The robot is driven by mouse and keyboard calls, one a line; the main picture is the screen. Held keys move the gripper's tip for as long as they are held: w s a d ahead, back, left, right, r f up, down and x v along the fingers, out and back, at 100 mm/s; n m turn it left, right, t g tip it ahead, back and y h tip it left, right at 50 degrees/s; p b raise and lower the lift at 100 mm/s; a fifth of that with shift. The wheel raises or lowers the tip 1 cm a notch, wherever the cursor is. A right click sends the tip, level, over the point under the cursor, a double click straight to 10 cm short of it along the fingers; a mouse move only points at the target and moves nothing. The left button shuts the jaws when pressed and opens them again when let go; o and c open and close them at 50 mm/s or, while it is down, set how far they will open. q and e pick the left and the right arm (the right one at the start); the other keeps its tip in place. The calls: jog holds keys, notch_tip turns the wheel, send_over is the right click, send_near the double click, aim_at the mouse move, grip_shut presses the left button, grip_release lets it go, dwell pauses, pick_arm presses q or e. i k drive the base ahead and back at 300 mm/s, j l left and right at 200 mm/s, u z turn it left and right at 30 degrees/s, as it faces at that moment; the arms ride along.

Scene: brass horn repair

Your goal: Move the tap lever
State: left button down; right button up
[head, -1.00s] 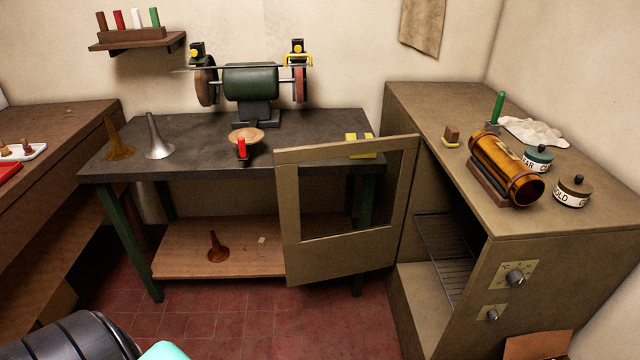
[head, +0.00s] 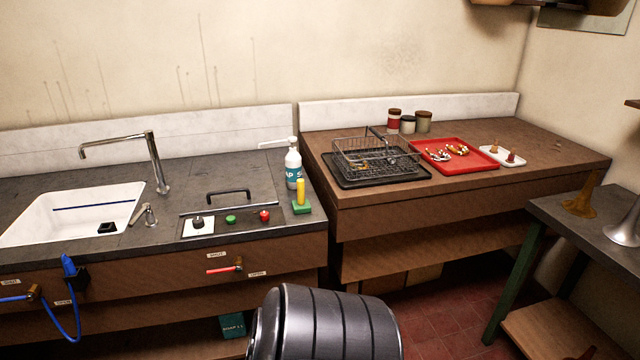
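A small metal tap lever (head: 147,214) stands on the dark counter at the right edge of the white sink (head: 40,238), tilted to one side. Behind it rises a chrome faucet (head: 152,160) whose spout reaches left over the sink. A red-handled valve (head: 226,268) sits on the cabinet front below, between small labels reading SHUT and OPEN. A blue hose (head: 78,315) and a brass valve (head: 34,292) are at the lower left. Neither gripper is in view; only a dark link of my own arm shows at the bottom centre.
A control panel (head: 272,221) with a black handle and knobs lies right of the lever. A soap bottle (head: 293,166) and a yellow-green brush (head: 301,198) stand near the counter's right end. A wire basket (head: 375,155) and red tray (head: 430,163) are on the wooden bench.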

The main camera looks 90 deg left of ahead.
aim_at(146, 206)
jog(key=k+u, duration=0.1)
jog(key=u, duration=3.75)
